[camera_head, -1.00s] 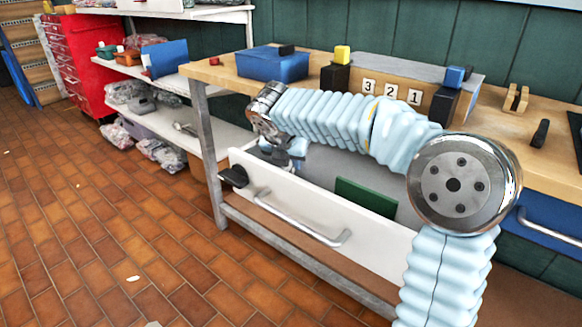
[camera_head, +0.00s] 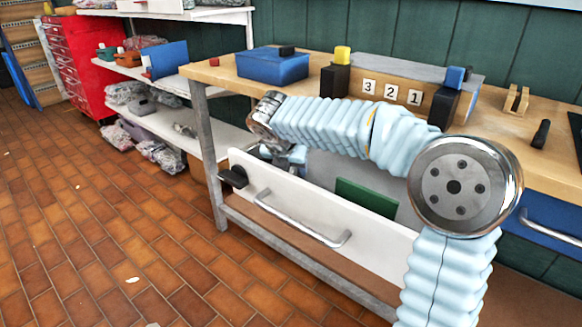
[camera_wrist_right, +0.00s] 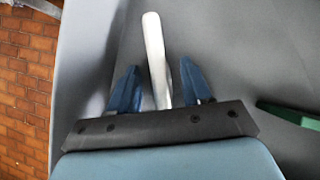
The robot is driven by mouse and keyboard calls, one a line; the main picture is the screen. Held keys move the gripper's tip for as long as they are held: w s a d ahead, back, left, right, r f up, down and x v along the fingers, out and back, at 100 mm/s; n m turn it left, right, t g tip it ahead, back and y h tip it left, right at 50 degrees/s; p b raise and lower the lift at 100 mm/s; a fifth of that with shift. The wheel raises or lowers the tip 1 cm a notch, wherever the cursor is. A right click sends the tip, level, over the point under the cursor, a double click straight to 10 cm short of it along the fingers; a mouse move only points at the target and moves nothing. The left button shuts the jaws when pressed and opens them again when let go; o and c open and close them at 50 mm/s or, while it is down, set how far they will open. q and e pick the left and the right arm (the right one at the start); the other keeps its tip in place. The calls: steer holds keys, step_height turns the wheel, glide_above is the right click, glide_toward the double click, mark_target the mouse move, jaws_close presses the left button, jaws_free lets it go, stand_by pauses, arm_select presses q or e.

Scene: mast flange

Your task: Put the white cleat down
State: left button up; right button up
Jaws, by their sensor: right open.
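The white cleat (camera_wrist_right: 154,50) is a long, pale, round-ended piece in the right wrist view. It lies between the two blue fingers of my right gripper (camera_wrist_right: 160,72), over the grey floor of the open drawer. The fingers stand apart, with a gap on each side of the cleat. Whether the cleat rests fully on the drawer floor is hard to tell. In the head view my right gripper (camera_head: 290,156) reaches down into the drawer behind its white front (camera_head: 310,205), and the cleat is hidden there. My left gripper is not in view.
A green piece (camera_head: 366,197) stands in the drawer; it also shows in the right wrist view (camera_wrist_right: 290,114). A black piece (camera_head: 233,177) sits at the drawer's left front corner. The bench (camera_head: 222,75) above holds a blue box (camera_head: 272,67) and a numbered block (camera_head: 392,92).

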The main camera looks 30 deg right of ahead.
steer(key=p+v, duration=0.1)
steer(key=v, duration=1)
steer(key=shift+s+a+r, duration=0.15)
steer(key=shift+r, duration=0.15)
stand_by(0.5)
